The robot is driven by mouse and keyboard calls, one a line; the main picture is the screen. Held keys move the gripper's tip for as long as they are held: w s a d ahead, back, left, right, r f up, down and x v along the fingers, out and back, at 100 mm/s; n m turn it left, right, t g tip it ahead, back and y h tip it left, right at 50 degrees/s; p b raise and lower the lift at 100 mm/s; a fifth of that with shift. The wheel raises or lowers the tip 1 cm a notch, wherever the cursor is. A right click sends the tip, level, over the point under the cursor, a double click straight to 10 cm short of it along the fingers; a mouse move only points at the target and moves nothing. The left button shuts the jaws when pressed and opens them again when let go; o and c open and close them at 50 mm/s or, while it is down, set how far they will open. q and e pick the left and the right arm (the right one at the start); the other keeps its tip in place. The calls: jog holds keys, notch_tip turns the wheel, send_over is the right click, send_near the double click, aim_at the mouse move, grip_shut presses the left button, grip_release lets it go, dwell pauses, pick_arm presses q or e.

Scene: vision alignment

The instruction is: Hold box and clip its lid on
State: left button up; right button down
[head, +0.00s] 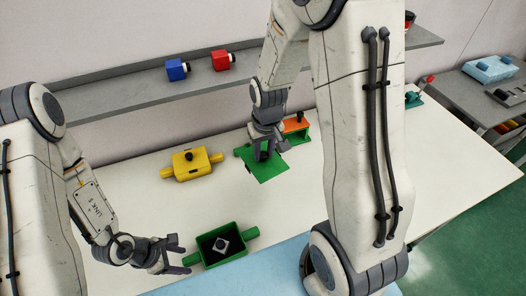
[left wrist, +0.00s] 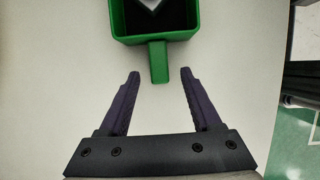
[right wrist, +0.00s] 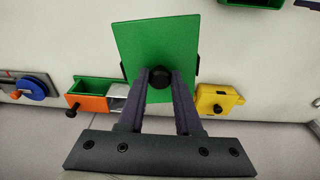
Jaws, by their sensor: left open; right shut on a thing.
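The green box (head: 210,241) is open at the top and stands near the front of the table. It has a handle at each side, and a grey and white part sits on its dark inside. My left gripper (head: 180,257) is open beside its left handle. In the left wrist view, that handle (left wrist: 159,62) points between the two fingertips (left wrist: 160,75), just beyond them. My right gripper (head: 268,157) is shut on the black knob (right wrist: 158,79) of the green lid (head: 264,168). The lid is held above the table, apart from the box.
A yellow closed box (head: 192,165) stands left of the lid. An orange and green box (head: 295,125) stands behind it. A shelf (head: 120,146) along the wall holds a blue block (head: 177,70) and a red block (head: 221,60). White table is clear around the green box's left.

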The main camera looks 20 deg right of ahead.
pick_arm(q)
jog(key=shift+b+x, duration=0.3)
jog(key=shift+x, duration=0.7)
pick_arm(e)
jog(key=shift+f, duration=0.55)
